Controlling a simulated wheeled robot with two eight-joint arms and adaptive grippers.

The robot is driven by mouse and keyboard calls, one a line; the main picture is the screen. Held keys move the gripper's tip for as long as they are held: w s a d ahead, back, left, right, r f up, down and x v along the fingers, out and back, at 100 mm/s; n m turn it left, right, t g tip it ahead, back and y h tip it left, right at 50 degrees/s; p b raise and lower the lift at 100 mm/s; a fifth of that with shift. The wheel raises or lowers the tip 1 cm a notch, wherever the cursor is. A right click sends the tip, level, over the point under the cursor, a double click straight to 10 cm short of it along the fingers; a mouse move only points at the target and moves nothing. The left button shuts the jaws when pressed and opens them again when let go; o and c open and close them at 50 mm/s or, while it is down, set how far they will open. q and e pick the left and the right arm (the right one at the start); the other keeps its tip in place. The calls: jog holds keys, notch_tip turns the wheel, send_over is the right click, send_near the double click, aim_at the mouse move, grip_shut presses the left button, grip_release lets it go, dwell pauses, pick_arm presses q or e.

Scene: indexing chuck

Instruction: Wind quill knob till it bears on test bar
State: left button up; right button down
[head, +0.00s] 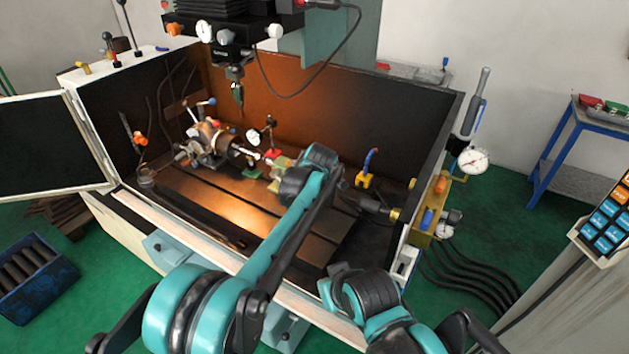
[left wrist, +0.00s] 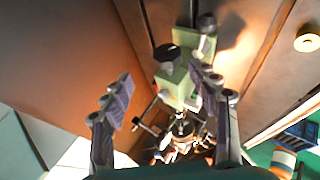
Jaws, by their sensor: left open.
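The green tailstock block (left wrist: 176,88) lies beyond and between my left fingertips in the left wrist view, and partly shows in the head view (head: 281,168). A dark round knob (left wrist: 165,52) sits on it; I cannot tell if this is the quill knob. My left gripper (left wrist: 162,73) is open, with no visible grip on the tailstock. In the head view my left arm reaches into the enclosure and hides its own fingers. My right gripper's fingers are not seen.
A dial indicator (head: 253,137) stands near the chuck. The spindle tool (head: 237,90) hangs above it. The enclosure's front wall (head: 190,243) and right wall (head: 432,165) bound the space. The front of the bed is mostly clear.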

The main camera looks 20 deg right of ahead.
pick_arm(q)
notch_tip(320, 180, down, 4)
jog(key=a+n+t+h+b, duration=0.1)
jog(key=a+t+h+b, duration=0.15)
jog(key=b, duration=0.25)
jog(key=shift+t+h, duration=0.35)
jog(key=b+x, duration=0.2)
jog(key=x, duration=0.5)
jog(key=shift+s+d+f+b, duration=0.1)
jog(key=shift+d+f+b, duration=0.1)
jog(key=shift+d+b, duration=0.1)
jog(key=c, duration=1.2)
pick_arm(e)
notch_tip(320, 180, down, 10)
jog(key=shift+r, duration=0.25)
